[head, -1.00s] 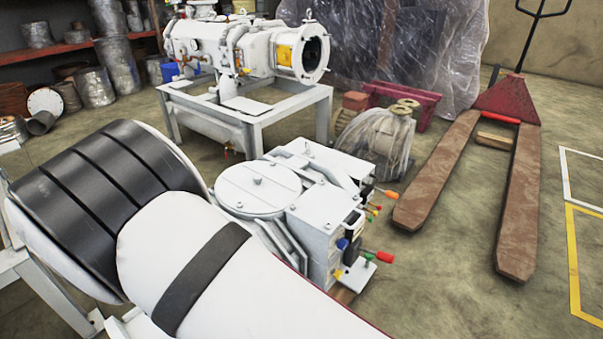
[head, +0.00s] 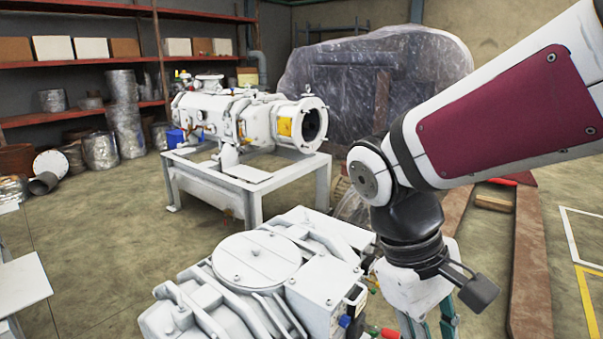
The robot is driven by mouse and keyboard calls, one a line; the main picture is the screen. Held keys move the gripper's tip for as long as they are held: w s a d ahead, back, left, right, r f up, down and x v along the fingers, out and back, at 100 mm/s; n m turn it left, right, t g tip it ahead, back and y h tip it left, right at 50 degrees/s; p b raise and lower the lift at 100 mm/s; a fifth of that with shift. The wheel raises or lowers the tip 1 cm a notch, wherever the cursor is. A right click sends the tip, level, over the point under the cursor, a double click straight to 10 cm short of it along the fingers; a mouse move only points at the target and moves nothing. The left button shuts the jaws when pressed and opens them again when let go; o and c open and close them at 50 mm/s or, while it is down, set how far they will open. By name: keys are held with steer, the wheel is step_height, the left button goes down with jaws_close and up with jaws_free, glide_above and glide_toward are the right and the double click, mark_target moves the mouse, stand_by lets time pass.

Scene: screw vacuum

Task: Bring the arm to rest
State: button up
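My arm comes in from the right edge of the head view as a white link with a dark red panel, bending at a black and white wrist. My gripper (head: 430,324) hangs from the wrist at the bottom edge. Its greenish finger parts point down, and the tips are cut off, so I cannot tell whether it is open or shut. No held object shows. The gripper is in front of the right side of a white machine (head: 255,260) with a round lid; any contact is not clear.
A white screw vacuum unit (head: 245,115) stands on a grey frame (head: 210,190) behind. Plastic-wrapped equipment (head: 340,70) is at the back. Shelves (head: 80,65) line the back left. Floor between shelves and frame is open.

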steer(key=s+d+r+m+t+y, duration=0.2)
steer(key=s+m+y, duration=0.3)
steer(key=s, duration=0.9)
step_height(320, 180, up, 36)
steer(key=t+h+p, duration=0.1)
steer(key=t+p, duration=0.3)
steer(key=p, duration=2.9)
steer(key=shift+w+d+f+p, duration=0.2)
steer(key=shift+w+d+p, duration=0.1)
steer(key=shift+d+p, duration=0.1)
